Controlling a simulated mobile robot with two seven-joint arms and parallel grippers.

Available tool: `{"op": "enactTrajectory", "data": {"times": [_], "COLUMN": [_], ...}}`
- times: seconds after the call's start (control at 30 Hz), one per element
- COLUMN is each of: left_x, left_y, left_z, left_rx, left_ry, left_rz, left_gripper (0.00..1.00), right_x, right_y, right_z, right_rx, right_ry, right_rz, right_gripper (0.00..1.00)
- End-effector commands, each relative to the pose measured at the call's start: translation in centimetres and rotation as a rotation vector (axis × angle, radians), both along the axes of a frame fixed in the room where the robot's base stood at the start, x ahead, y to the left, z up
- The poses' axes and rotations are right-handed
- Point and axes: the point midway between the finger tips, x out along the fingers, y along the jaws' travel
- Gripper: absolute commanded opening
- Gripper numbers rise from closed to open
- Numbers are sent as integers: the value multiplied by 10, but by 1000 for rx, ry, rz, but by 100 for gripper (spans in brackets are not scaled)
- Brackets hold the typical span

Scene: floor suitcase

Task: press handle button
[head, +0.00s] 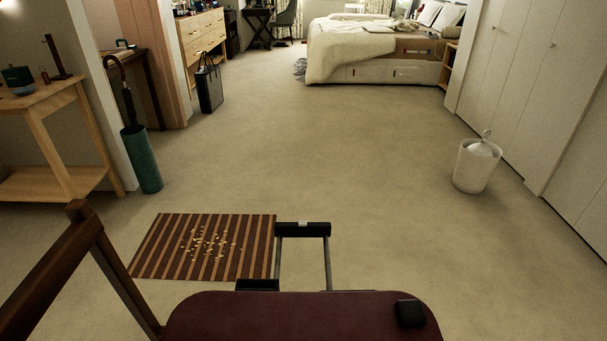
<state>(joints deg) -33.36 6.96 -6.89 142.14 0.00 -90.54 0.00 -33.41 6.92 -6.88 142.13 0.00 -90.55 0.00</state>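The telescopic handle (318,229) stands out past the far edge of a dark red rounded body, which looks like the suitcase (300,318), at the bottom centre of the head view. The handle has a black crossbar on two thin grey poles. A small light grey patch, which looks like the button (303,224), sits in the middle of the crossbar. Nothing touches the handle. The suitcase is cut off by the lower picture edge. Neither of my grippers is in view.
A brown striped mat (150,262) with pale bits lies left of the handle. A dark wooden frame (75,245) rises at the lower left. A green umbrella stand (142,165) and a white bin (475,170) stand farther off. The middle carpet (310,150) is clear.

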Motion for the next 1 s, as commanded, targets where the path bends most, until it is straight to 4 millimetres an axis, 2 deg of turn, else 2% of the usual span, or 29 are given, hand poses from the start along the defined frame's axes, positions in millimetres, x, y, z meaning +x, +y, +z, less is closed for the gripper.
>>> {"op": "enactTrajectory", "data": {"times": [0.07,0.43,1.0], "left_x": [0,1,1], "left_y": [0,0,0], "left_z": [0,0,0], "left_rx": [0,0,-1], "left_ry": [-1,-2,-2], "left_rz": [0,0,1], "left_gripper": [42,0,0], "right_x": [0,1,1], "right_y": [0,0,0], "right_z": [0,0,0], "right_rx": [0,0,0], "right_ry": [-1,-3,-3], "right_rz": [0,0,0], "right_gripper": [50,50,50]}}
